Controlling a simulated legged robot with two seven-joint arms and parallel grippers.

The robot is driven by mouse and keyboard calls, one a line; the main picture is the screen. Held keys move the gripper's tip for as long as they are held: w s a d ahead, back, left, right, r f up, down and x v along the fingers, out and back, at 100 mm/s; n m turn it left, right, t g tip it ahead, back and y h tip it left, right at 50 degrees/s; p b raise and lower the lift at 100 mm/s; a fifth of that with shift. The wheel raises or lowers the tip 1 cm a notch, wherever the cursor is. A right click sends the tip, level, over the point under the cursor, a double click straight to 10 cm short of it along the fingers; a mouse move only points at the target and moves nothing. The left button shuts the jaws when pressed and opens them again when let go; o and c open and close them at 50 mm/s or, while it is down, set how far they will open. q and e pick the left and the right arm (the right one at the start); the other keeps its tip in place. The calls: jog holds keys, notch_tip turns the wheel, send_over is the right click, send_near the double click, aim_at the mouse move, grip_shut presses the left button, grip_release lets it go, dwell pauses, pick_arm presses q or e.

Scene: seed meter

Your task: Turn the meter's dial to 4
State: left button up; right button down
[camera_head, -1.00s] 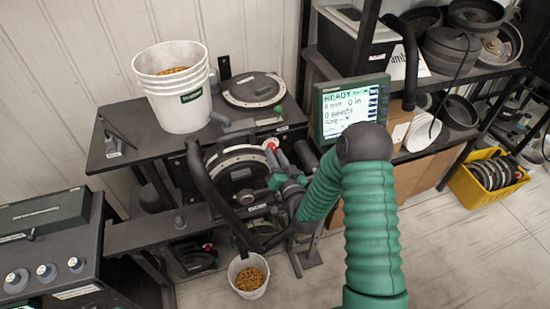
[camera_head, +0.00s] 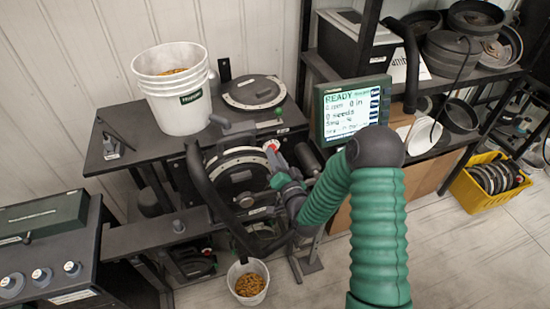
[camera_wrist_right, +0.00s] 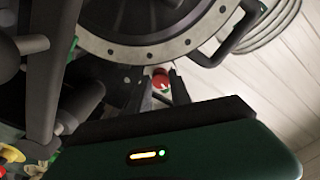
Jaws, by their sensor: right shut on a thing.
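The seed meter (camera_head: 213,160) is a dark round housing with a pale ring, mounted on the front of the bench. A small red-and-white knob (camera_head: 271,144), which looks like the dial, sits at its upper right edge. My right gripper (camera_wrist_right: 161,86) is shut on the red knob (camera_wrist_right: 160,79), one dark finger on each side, just below the meter's ring in the wrist view. The dial's numbers are too small or hidden to read. My left gripper is not in view.
A white bucket of seed (camera_head: 172,112) stands on the bench, left of a round lid. A small cup of seed (camera_head: 262,270) is below the meter. A monitor (camera_head: 322,112) reading READY stands at the right, close to my right arm. Dark curved bars flank the meter.

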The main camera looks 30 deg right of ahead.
jog(key=c, duration=1.5)
grip_release()
jog(key=shift+d+r, duration=0.1)
jog(key=shift+o, duration=0.2)
jog(key=shift+s+d, duration=0.1)
jog(key=p+v, duration=0.8)
jog(key=v, duration=0.8)
jog(key=shift+s, duration=0.35)
jog(key=shift+w+f, duration=0.1)
jog(key=shift+f, duration=0.15)
